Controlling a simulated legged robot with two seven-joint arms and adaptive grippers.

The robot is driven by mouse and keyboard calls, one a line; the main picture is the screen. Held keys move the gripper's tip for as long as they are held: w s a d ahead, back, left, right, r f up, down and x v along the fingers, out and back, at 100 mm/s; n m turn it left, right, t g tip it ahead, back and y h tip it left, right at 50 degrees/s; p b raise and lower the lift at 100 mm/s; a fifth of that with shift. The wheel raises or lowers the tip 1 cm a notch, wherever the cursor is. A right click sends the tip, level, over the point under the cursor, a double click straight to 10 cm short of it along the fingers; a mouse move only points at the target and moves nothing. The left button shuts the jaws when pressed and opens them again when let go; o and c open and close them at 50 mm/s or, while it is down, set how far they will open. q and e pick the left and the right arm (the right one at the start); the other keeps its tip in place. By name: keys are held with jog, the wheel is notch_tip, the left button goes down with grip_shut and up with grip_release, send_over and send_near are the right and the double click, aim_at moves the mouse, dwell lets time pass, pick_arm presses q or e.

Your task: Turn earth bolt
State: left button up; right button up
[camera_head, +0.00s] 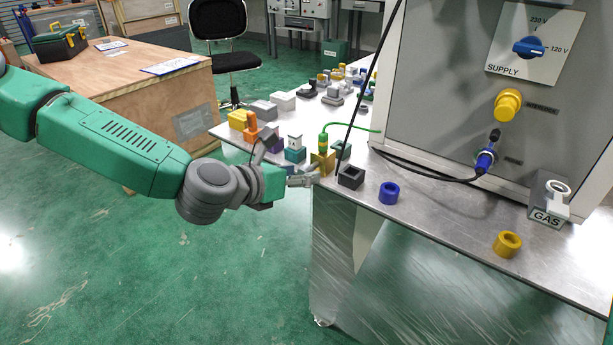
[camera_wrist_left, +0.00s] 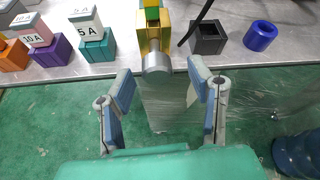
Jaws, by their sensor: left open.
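The yellow earth block (camera_head: 322,163) stands at the near edge of the metal table, with a green plug (camera_head: 322,143) in its top. In the left wrist view, the yellow block (camera_wrist_left: 150,36) has a grey round bolt (camera_wrist_left: 157,63) on its front, facing me. My left gripper (camera_head: 309,178) is in front of the block at the table edge. In the left wrist view, the left gripper (camera_wrist_left: 160,80) is open, its fingers apart on either side of the bolt and nearer to me, with nothing between them. My right gripper is not in view.
A black square socket (camera_head: 350,177) and a blue ring (camera_head: 389,193) stand right of the block. Fuse blocks, including a teal one (camera_wrist_left: 97,45), stand left. The grey supply cabinet (camera_head: 440,90) fills the back right. A yellow ring (camera_head: 507,244) lies further right.

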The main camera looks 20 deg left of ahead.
pick_arm(q)
jog(key=shift+x, duration=0.95)
jog(key=shift+w+a+f, duration=0.1)
jog(key=shift+w+f, duration=0.05)
jog(key=shift+w, duration=0.05)
jog(key=shift+a, duration=0.15)
grip_shut()
